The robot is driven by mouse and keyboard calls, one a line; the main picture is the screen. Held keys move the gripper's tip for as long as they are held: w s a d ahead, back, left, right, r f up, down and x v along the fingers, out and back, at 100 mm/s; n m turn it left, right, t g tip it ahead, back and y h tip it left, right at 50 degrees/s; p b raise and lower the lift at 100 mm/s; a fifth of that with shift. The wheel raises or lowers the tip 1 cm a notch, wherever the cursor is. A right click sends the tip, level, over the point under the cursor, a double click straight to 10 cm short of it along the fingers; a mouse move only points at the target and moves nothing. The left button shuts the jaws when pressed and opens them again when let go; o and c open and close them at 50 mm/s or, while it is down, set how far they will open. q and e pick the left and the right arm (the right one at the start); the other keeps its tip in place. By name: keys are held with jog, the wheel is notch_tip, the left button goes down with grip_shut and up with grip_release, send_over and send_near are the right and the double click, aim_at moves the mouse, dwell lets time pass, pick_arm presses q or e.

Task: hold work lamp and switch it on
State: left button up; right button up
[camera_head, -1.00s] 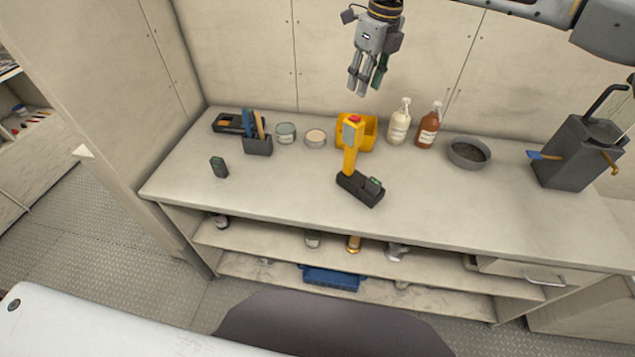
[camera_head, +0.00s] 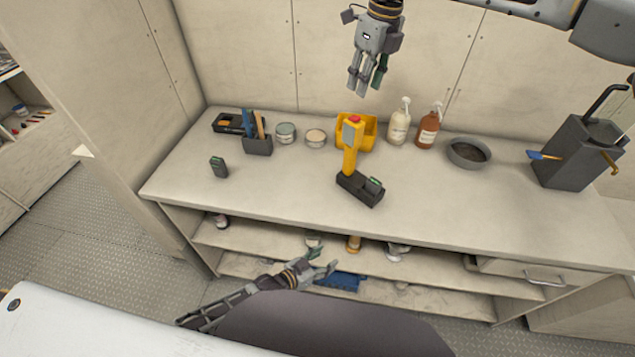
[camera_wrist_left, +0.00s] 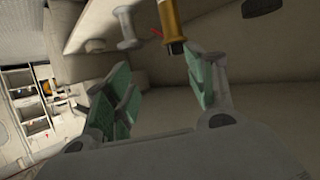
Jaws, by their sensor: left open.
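The work lamp stands upright on the bench, with a yellow body (camera_head: 350,160), a red button (camera_head: 354,118) on top and a black foot (camera_head: 358,189). My left gripper (camera_head: 325,264) is open and empty, low in front of the bench by the shelves, well below the lamp. Its green-padded fingers (camera_wrist_left: 160,95) are spread in the left wrist view. My right gripper (camera_head: 366,90) hangs above the back of the bench, above the lamp, fingers pointing down with gaps between them and nothing held.
A small black block (camera_head: 219,167), a tool holder (camera_head: 258,146), tins (camera_head: 286,133), two pump bottles (camera_head: 398,125) and a grey bowl (camera_head: 468,153) stand on the bench. A dark box (camera_head: 574,152) is at right. Shelves below hold a blue item (camera_head: 338,281).

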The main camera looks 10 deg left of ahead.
pick_arm(q)
jog(key=s+d+r+h, duration=0.1)
jog(key=d+r+h, duration=0.15)
jog(key=r, duration=0.35)
jog(key=s+d+r+t+h, duration=0.1)
jog(key=d+r, duration=0.2)
jog(key=r, duration=0.3)
jog(key=s+d+r+h, duration=0.1)
jog(key=d+r, duration=0.2)
jog(key=r, duration=0.3)
jog(key=t+y, duration=0.3)
send_near(346, 162)
jog(key=shift+h+v, duration=0.25)
jog(key=shift+v, duration=0.85)
jog(key=shift+w+f, duration=0.1)
jog(key=shift+f, duration=0.1)
jog(key=shift+x, duration=6.8)
jog(key=shift+a+r, duration=0.1)
jog(key=shift+r, duration=0.05)
